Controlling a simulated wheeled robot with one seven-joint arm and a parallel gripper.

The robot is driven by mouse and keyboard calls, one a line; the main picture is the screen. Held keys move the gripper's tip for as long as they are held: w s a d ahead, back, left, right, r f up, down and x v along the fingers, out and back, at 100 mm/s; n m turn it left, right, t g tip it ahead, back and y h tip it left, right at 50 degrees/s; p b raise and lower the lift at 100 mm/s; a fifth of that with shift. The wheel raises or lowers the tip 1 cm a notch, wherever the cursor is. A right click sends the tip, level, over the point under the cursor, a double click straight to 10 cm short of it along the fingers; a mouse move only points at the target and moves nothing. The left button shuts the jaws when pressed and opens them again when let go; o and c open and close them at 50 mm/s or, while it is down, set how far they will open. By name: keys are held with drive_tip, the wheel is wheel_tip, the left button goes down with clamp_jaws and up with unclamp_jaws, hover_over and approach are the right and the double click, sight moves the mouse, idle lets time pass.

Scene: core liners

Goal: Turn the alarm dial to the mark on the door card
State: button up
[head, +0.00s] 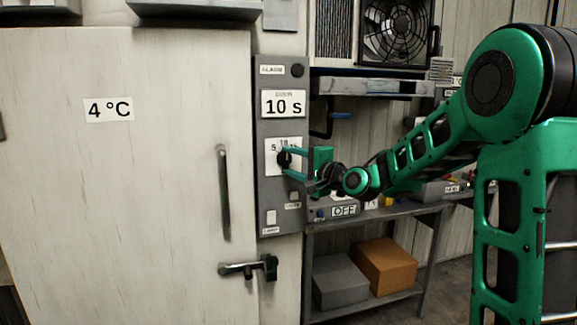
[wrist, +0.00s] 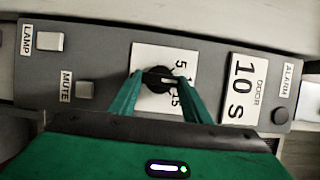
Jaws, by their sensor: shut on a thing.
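The alarm dial is a black round knob (head: 284,159) on a white scale plate on the grey alarm panel (head: 267,215). The numbers 5, 10 and 15 show in part around it. In the wrist view the dial (wrist: 160,79) sits between the fingertips, with a pale line across it. My gripper (head: 287,161) reaches in from the right and is shut on the dial; its green fingers also show in the wrist view (wrist: 160,82). The door card (head: 284,103) above the dial reads "DOOR 10 S"; it also shows in the wrist view (wrist: 243,88). The fingers hide part of the scale.
The white cold-room door (head: 140,200) with a "4 °C" sign and long handle (head: 223,190) stands left of the panel. Lamp (wrist: 50,41) and mute (wrist: 85,89) switches lie on the panel. A shelf (head: 400,220) with boxes stands to the right.

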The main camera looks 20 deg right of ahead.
drive_tip(key=shift+a+f, duration=0.15)
drive_tip(key=shift+f, duration=0.15)
drive_tip(key=o, duration=0.9)
drive_tip(key=shift+s, duration=0.1)
drive_tip(key=shift+o, duration=0.9)
drive_tip(key=shift+r, duration=0.15)
drive_tip(key=v, duration=1)
drive_tip(key=shift+s+d, duration=0.2)
